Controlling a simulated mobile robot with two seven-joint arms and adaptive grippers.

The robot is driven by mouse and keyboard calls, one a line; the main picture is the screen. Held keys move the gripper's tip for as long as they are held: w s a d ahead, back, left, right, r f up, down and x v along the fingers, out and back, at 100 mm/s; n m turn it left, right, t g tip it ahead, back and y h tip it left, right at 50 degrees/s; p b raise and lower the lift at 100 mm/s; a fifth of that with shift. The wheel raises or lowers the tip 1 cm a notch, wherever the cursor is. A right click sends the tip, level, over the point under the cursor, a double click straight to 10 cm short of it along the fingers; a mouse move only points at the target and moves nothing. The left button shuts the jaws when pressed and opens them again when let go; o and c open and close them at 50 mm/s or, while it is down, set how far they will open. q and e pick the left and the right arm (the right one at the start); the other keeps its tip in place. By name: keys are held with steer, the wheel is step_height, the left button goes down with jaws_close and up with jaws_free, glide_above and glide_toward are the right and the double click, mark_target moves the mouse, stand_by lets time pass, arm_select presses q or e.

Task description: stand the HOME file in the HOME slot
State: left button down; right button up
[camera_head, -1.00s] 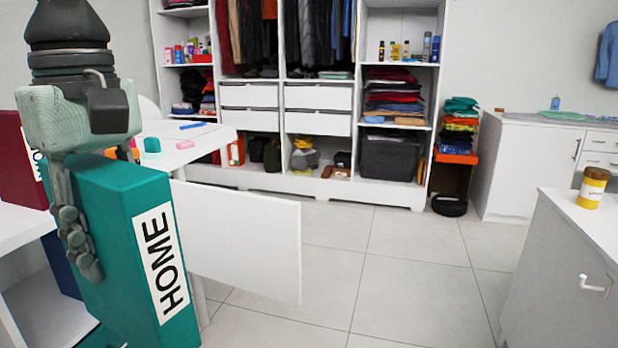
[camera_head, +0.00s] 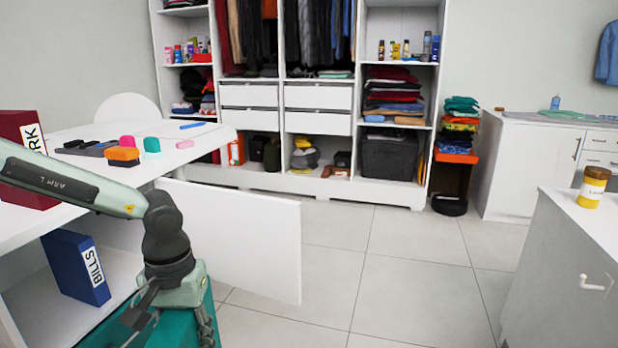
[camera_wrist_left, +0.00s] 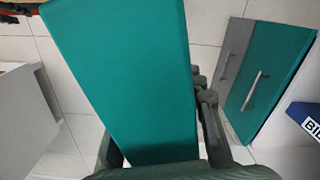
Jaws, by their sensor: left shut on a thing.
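My left gripper (camera_head: 172,318) is low at the left of the head view, beside the white desk. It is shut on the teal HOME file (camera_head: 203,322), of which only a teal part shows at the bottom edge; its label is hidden. In the left wrist view the file (camera_wrist_left: 120,70) fills the middle, with my gripper's dark fingers (camera_wrist_left: 160,140) on both sides. A blue BILLS file (camera_head: 75,268) stands on the desk's lower shelf (camera_head: 50,312), and part of it shows in the wrist view (camera_wrist_left: 312,120). No slot marked HOME can be made out. My right gripper is out of view.
A white panel (camera_head: 240,235) stands right of my gripper. The floor (camera_head: 370,270) is clear.

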arm_select(q)
steer(key=a+r+n, duration=0.2)
steer(key=a+r, duration=0.1)
steer(key=a, duration=0.7)
steer(key=a+r+n, duration=0.2)
steer(key=a+r, duration=0.2)
steer(key=a, duration=0.6)
steer(key=s+a+f+n, duration=0.3)
steer(key=s+a+f, duration=0.2)
steer(key=s+a, duration=0.25)
steer(key=d+f, duration=0.4)
steer(key=d, duration=0.1)
steer(key=w+d+m, duration=0.2)
steer(key=d, duration=0.5)
steer(key=w+d+r+m, duration=0.1)
steer(key=w+d+m, duration=0.1)
steer(key=d, duration=0.6)
steer(key=w+d+r+m, duration=0.1)
steer(key=w+d+m, duration=0.2)
steer(key=d, duration=0.5)
steer(key=shift+w+d+r, duration=0.1)
steer(key=shift+w+d, duration=0.05)
steer(key=shift+w, duration=0.1)
